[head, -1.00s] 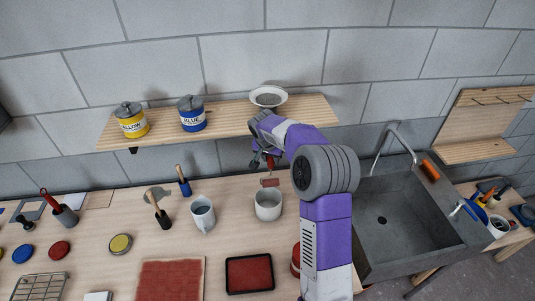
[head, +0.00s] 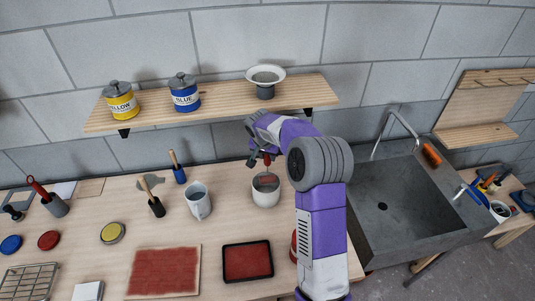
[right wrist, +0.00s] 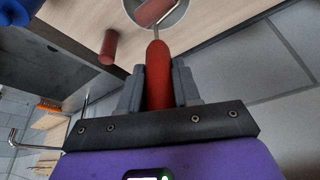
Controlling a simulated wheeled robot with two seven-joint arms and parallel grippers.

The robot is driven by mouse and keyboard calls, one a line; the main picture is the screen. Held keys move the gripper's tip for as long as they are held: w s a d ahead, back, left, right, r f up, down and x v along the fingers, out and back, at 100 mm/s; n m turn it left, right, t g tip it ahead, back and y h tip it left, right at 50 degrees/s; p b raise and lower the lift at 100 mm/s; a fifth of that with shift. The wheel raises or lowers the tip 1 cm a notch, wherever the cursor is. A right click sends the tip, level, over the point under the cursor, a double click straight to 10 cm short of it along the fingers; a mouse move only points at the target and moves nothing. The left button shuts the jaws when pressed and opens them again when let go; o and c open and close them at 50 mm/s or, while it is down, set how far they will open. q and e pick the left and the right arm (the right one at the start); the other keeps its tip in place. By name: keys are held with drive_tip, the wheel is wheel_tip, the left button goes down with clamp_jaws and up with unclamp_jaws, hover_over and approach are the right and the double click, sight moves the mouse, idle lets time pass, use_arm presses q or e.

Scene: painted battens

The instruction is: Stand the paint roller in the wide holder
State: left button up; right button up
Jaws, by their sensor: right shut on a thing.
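The paint roller has a red handle (head: 267,161) and a reddish roller head, which shows in the right wrist view (right wrist: 153,11). My right gripper (head: 262,158) is shut on the handle, which lies between its two grey fingers in the right wrist view (right wrist: 158,82). The wide holder (head: 266,196) is a round white-grey pot on the bench, directly below my right gripper. The roller head is down inside the holder's mouth, with the handle rising above the rim. I cannot tell whether the head touches the bottom. My left gripper is out of view.
A white-grey jug (head: 198,203) stands left of the holder. A black tray with red paint (head: 248,262) lies in front. A red can (head: 294,246) is partly hidden by my right arm. A shelf (head: 222,117) hangs behind, and a grey sink (head: 400,218) is at right.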

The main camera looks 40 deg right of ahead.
sight(267, 164)
drive_tip(key=shift+f+b, duration=2.05)
drive_tip(key=shift+f, duration=0.55)
drive_tip(key=o, duration=1.1)
drive_tip(key=shift+r, duration=0.15)
drive_tip(key=v, duration=0.7)
drive_tip(key=shift+a+r, duration=0.15)
drive_tip(key=shift+r, duration=0.05)
